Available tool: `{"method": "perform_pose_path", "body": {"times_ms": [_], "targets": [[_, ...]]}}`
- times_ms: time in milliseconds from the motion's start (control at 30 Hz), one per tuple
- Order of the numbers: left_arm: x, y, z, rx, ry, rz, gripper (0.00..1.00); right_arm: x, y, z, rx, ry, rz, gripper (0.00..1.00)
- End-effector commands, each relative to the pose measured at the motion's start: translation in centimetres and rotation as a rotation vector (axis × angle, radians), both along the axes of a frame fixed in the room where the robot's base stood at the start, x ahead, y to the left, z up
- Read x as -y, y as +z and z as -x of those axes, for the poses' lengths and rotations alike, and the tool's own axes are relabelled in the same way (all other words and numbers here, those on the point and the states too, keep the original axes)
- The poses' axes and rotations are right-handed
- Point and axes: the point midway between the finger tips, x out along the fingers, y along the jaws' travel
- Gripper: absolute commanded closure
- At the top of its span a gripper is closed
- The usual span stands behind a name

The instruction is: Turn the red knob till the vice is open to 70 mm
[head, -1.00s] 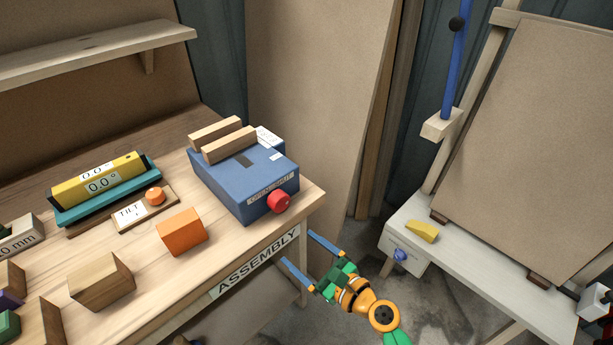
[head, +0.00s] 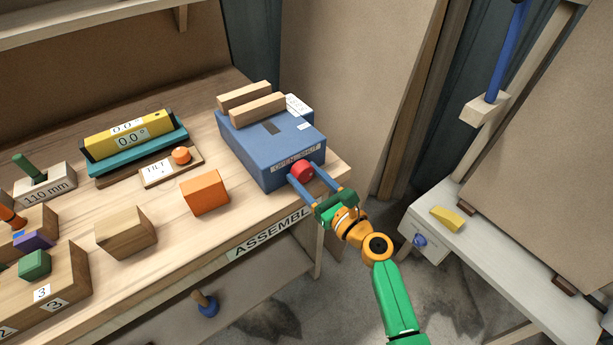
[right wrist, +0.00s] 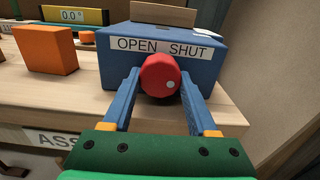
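The blue vice (head: 265,145) sits on the assembly bench near its right end, with two wooden jaws (head: 250,103) on top and a narrow gap between them. Its red knob (head: 301,170) is on the front face; in the right wrist view the knob (right wrist: 160,76) has a white dot at its lower right, under the words OPEN and SHUT. My right gripper (head: 318,182) is open, its two blue fingers one on each side of the knob. In the right wrist view the fingers (right wrist: 160,92) look apart from the knob. My left gripper is not in view.
An orange block (head: 204,192) and a wooden block (head: 126,232) stand on the bench left of the vice. A yellow level (head: 128,135) with a tilt knob (head: 181,155) lies behind them. A white side table (head: 480,250) stands at the right.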

Motion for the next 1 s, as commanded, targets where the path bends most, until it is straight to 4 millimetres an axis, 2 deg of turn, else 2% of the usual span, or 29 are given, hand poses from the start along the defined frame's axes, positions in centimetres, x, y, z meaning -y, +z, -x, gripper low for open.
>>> {"method": "perform_pose_path", "body": {"times_ms": [33, 133, 167, 567, 1000], "targets": [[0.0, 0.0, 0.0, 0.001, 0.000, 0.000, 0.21, -0.1, 0.0, 0.1, -0.001, 0.004, 0.001, 0.65], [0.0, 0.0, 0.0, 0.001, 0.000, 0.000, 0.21, -0.1, -0.1, 0.1, -0.001, 0.004, 0.001, 0.92], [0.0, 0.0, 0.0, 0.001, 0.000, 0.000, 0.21, -0.1, -0.1, 0.1, -0.001, 0.004, 0.001, 0.97], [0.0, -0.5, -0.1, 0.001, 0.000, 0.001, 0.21, -0.1, -0.2, 0.1, 0.061, 0.004, 0.086, 0.97], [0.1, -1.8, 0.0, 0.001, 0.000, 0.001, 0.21, 0.1, -0.2, 0.0, 0.290, 0.004, 0.404, 0.97]]}}
